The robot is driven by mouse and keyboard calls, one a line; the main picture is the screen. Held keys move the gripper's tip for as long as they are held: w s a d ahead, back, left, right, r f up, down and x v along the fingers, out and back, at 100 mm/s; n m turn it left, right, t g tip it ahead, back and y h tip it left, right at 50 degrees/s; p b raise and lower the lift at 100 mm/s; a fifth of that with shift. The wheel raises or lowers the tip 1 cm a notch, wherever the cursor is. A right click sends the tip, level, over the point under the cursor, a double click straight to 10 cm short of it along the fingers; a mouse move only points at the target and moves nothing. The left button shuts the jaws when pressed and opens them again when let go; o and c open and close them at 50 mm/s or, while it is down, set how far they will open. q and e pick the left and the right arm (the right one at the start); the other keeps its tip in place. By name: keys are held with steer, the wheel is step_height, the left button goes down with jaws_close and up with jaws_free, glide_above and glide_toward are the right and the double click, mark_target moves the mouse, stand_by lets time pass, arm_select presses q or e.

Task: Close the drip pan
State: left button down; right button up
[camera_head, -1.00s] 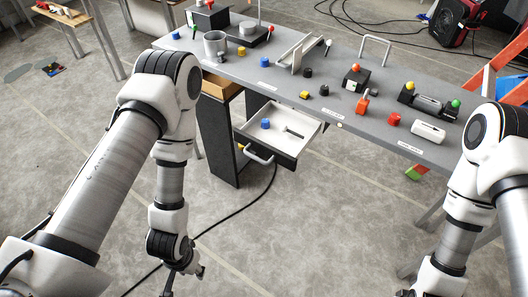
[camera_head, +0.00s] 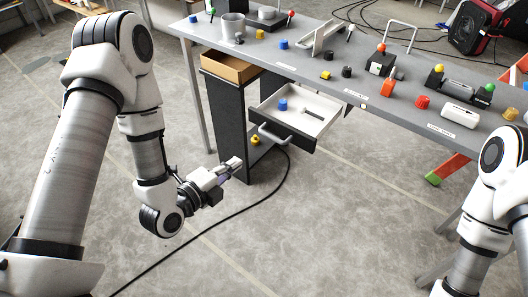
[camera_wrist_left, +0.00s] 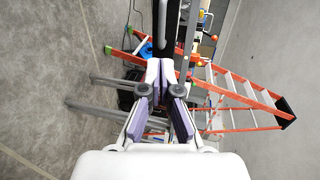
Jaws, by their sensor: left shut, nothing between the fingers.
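The drip pan (camera_head: 318,101) is a white, shallow drawer with a dark front, pulled out from under the grey table in the head view. A blue cylinder (camera_head: 283,104) sits in it. A grey bar handle (camera_head: 272,138) is on its front. My left gripper (camera_head: 236,163) is shut and empty, to the left of and below the handle, apart from it in the picture. The left wrist view shows its two fingers (camera_wrist_left: 162,80) pointing ahead with nothing visible held. My right arm shows at the right edge, but its gripper is out of the picture.
The grey table (camera_head: 300,62) carries several small coloured parts and a metal cup (camera_head: 234,27). A wooden drawer (camera_head: 229,66) tops a dark cabinet (camera_head: 222,125) left of the pan. A black cable (camera_head: 225,224) crosses the floor. An orange ladder (camera_wrist_left: 240,95) shows in the wrist view.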

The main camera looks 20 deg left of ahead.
arm_select(q)
steer(key=p+x, duration=0.1)
steer(key=x, duration=1.2)
steer(key=shift+d, duration=0.15)
arm_select(e)
steer(key=shift+r, duration=0.6)
arm_select(q)
steer(key=shift+w, duration=0.15)
